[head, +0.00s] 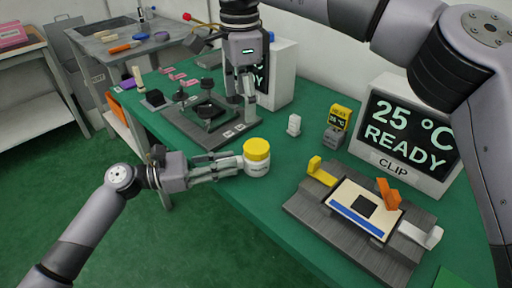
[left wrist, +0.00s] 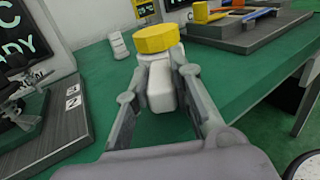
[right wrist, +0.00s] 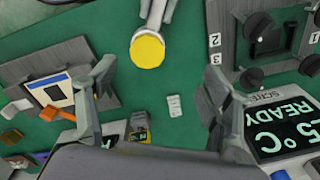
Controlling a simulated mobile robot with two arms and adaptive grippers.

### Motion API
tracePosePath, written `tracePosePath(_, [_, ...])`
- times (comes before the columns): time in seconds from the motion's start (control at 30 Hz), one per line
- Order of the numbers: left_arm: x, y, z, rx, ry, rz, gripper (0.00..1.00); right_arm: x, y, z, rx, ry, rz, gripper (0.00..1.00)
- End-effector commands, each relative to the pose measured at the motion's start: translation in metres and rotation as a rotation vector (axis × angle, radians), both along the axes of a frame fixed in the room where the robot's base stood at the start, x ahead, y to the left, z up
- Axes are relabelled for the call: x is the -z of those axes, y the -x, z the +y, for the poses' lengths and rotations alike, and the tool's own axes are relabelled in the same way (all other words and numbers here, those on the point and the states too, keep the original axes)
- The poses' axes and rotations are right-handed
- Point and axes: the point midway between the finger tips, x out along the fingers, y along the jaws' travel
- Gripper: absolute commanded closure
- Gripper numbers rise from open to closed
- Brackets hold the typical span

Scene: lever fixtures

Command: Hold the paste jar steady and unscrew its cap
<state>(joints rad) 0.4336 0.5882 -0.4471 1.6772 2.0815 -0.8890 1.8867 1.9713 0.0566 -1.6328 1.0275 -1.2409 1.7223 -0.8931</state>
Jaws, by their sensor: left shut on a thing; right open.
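The paste jar (head: 257,168) is white with a yellow cap (head: 257,149). It stands upright at the green table's near edge, cap on. My left gripper (head: 241,163) reaches in from the left, shut on the jar's body below the cap. The left wrist view shows the white body (left wrist: 160,88) between the fingers and the cap (left wrist: 155,38) above them. My right gripper (head: 241,98) is open and empty, pointing down behind and above the jar. In the right wrist view the cap (right wrist: 147,50) lies beyond and between the open fingertips.
A dark fixture with numbered knobs (head: 206,112) stands left of my right gripper. A clip fixture (head: 350,215) with yellow, orange and white levers lies to the right. A small white block (head: 294,125), a yellow-grey timer (head: 337,124) and display boxes (head: 405,135) stand behind.

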Motion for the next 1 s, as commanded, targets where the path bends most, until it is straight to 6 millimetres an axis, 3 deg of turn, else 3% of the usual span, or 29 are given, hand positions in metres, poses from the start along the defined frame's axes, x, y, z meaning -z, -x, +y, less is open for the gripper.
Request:
tracePosePath(0.17, [0.001,0.000,0.000,0.000,-0.001,0.000,1.00,-0.008,0.008,-0.006,0.046,0.125,-0.003,0.27])
tracePosePath(0.33, [0.001,0.000,0.000,0.000,-0.001,0.000,1.00,0.000,0.009,-0.010,0.056,0.147,-0.002,0.27])
tracePosePath(1.0, [0.000,0.000,0.000,0.001,-0.001,0.000,1.00,0.092,0.006,-0.022,0.052,0.143,-0.001,0.27])
